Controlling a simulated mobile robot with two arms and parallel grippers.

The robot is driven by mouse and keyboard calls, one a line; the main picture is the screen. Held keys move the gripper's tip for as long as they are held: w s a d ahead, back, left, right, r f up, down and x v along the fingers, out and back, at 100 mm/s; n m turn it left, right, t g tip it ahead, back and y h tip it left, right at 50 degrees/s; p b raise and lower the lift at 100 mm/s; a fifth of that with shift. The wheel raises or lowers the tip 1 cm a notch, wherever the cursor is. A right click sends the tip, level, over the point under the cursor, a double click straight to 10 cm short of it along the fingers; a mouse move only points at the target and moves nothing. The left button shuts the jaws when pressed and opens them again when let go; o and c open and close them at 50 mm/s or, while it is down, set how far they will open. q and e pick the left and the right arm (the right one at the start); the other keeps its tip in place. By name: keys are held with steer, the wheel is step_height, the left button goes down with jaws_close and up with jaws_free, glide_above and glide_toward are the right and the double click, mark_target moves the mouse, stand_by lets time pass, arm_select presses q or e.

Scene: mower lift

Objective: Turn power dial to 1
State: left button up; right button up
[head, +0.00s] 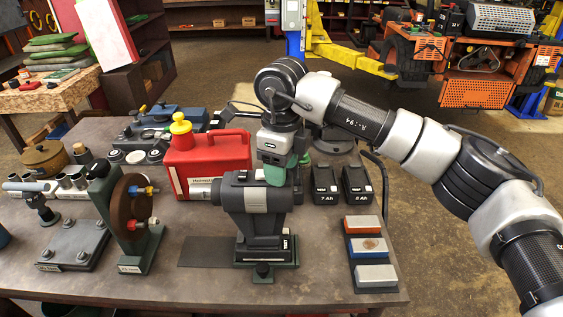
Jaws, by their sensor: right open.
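My right gripper (286,168) comes in from the right and points down just behind and above a dark grey bench machine (256,203) on the workbench. Its green-tipped fingers are apart and I see nothing between them. The bench machine has a light grey band, a metal nozzle-like end at the left and a dark green foot. I cannot make out a power dial or its markings; the far side of the machine and the area behind my gripper are hidden. My left gripper is not in view.
A red can (208,160) with a yellow cap stands left of my gripper. Two black battery packs (340,184) and a sharpening stone rack (370,251) are to the right. A wheel on a green stand (130,215) is at the left.

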steer(key=shift+c, duration=0.2)
steer(key=c, duration=0.9)
steer(key=shift+f+n+b, duration=0.15)
steer(key=shift+n+b, duration=0.45)
steer(key=shift+b, duration=0.05)
steer(key=shift+n+b, duration=0.8)
steer(key=shift+n, duration=0.3)
steer(key=n+b, duration=0.1)
steer(key=n, duration=0.1)
steer(key=shift+n, duration=0.3)
steer(key=shift+n+b, duration=0.35)
steer(key=shift+n, duration=1.15)
steer(key=shift+r, duration=0.2)
steer(key=o, duration=0.9)
